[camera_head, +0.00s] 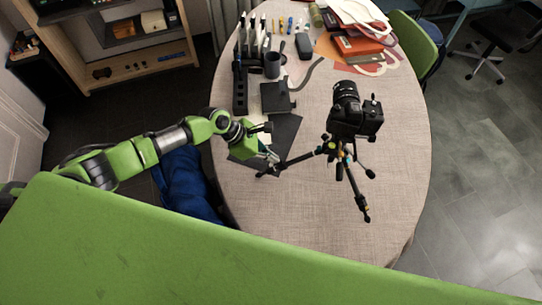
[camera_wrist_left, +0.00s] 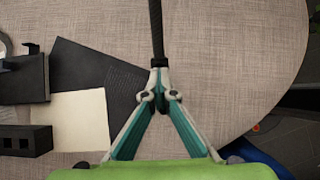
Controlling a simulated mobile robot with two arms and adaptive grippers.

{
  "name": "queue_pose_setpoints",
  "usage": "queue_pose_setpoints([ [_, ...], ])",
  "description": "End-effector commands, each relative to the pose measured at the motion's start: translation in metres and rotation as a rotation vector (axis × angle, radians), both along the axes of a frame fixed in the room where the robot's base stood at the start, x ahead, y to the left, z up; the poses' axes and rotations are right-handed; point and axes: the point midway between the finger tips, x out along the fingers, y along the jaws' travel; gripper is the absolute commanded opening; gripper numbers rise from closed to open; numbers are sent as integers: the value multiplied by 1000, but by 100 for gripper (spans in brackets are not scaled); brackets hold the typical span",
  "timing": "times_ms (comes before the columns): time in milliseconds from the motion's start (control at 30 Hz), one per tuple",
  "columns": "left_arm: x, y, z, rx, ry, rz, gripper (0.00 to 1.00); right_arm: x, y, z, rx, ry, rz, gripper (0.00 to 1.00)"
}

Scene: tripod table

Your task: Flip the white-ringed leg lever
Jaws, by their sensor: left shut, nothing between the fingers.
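A small black tripod (camera_head: 337,150) stands on the table with its legs spread. A black camera (camera_head: 355,118) is on top of it. Small coloured rings show near the leg tops, but I cannot tell which is white or how its lever lies. My left gripper (camera_head: 272,157) is by the outer end of the tripod's left leg (camera_head: 300,159). In the left wrist view, the gripper's fingertips (camera_wrist_left: 160,96) are shut and empty. A dark tripod leg (camera_wrist_left: 156,34) runs from the top edge to just before them; I cannot tell if they touch. My right gripper is out of view.
The round-ended table (camera_head: 400,200) is clear right of the tripod. Dark flat sheets (camera_head: 285,135) lie by my left gripper. A black box (camera_head: 276,97), a dark cup (camera_head: 272,65) and orange items (camera_head: 352,48) are farther back. A green chair (camera_head: 415,42) stands at right.

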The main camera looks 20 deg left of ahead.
Motion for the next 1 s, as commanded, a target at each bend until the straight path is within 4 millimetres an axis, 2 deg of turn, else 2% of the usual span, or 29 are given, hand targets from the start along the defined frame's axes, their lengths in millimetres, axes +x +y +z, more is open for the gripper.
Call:
queue_pose_setpoints([
  [233, 1, -4, 5, 1, 1, 1, 0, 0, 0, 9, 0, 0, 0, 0],
  [567, 2, -5, 4, 1, 0, 0, 0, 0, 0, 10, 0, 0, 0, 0],
  [600, 2, -5, 4, 1, 0, 0, 9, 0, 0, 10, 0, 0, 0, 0],
  [633, 2, -5, 4, 1, 0, 0, 10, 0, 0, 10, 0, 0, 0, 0],
  [1000, 2, -5, 4, 1, 0, 0, 10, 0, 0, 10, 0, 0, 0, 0],
])
